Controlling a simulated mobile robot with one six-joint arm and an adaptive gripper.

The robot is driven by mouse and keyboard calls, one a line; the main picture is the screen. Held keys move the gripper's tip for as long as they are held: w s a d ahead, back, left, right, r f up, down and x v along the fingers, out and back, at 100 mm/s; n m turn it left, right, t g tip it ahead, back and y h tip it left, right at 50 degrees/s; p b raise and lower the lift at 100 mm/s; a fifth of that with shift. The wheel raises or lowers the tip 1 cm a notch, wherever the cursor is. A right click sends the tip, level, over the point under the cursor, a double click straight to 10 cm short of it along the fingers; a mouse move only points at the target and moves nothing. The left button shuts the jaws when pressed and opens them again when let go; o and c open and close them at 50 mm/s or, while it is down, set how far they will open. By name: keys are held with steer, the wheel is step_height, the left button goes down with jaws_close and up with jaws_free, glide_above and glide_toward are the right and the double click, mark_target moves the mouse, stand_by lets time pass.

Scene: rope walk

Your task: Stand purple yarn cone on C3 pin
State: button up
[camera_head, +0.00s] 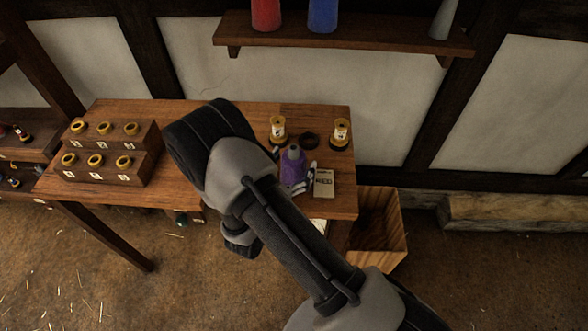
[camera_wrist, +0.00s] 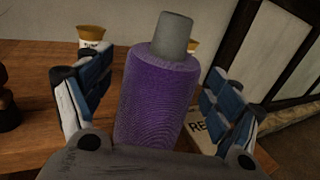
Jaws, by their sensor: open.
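The purple yarn cone (camera_head: 292,168) stands upright on the wooden table, its grey tip pointing up. It also fills the middle of the wrist view (camera_wrist: 157,98). My gripper (camera_head: 300,178) is open around it, and the wrist view shows one blue-padded finger (camera_wrist: 88,88) on the left and one (camera_wrist: 225,100) on the right, with visible gaps to the cone. The cone's base is hidden by my gripper. A two-step wooden rack (camera_head: 112,150) with brass-rimmed holders and small labels stands at the table's left; I cannot read which is C3.
A wooden bin (camera_head: 387,228) stands off the table's right end. A wall shelf (camera_head: 345,38) holds red and blue cones.

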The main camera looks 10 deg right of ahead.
steer(key=shift+w+d, duration=0.2)
steer(key=shift+c, duration=0.4)
steer(key=c, duration=1.3)
